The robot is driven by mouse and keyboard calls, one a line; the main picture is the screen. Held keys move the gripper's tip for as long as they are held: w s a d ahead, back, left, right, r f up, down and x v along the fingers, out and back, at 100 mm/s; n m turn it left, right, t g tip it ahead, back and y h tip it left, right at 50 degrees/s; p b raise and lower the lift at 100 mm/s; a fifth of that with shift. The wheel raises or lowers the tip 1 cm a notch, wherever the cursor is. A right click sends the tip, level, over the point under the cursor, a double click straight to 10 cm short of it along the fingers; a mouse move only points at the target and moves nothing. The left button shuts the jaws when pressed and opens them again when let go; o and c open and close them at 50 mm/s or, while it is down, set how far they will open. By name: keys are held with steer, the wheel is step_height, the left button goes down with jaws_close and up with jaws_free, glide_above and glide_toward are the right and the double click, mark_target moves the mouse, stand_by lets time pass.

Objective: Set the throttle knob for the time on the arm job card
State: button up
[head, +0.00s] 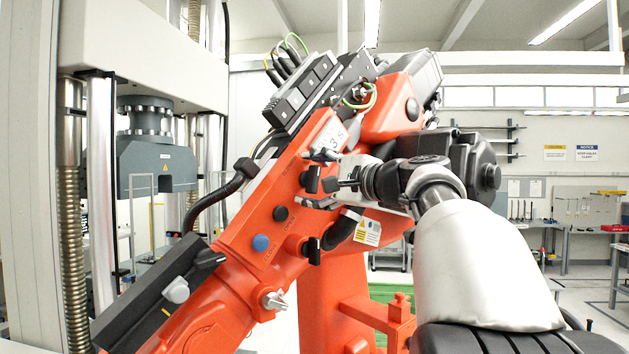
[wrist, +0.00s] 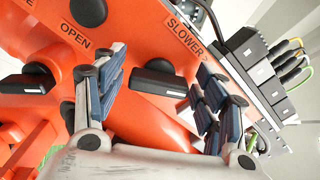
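The orange machine arm (head: 245,240) carries a white card reading "3 s" (head: 336,140) in the head view. The black throttle knob (wrist: 158,78) sits on the orange face by a "SLOWER" label (wrist: 185,37) whose arrow points right. It also shows in the head view (head: 312,180). My gripper (wrist: 160,95) is open, one finger on each side of the knob, with visible gaps to it in the wrist view. In the head view my gripper (head: 322,180) reaches in from the right. The knob's scale is not readable.
A black button (head: 281,214) by an "OPEN" label (wrist: 75,34) and a blue button (head: 261,243) lie lower left. Another black knob (head: 314,250) sits below. Cabled black modules (head: 297,92) are above. A grey testing frame (head: 155,165) stands left.

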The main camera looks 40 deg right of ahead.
stand_by(0.3)
steer(key=s, duration=1.2)
steer(key=shift+d, duration=0.1)
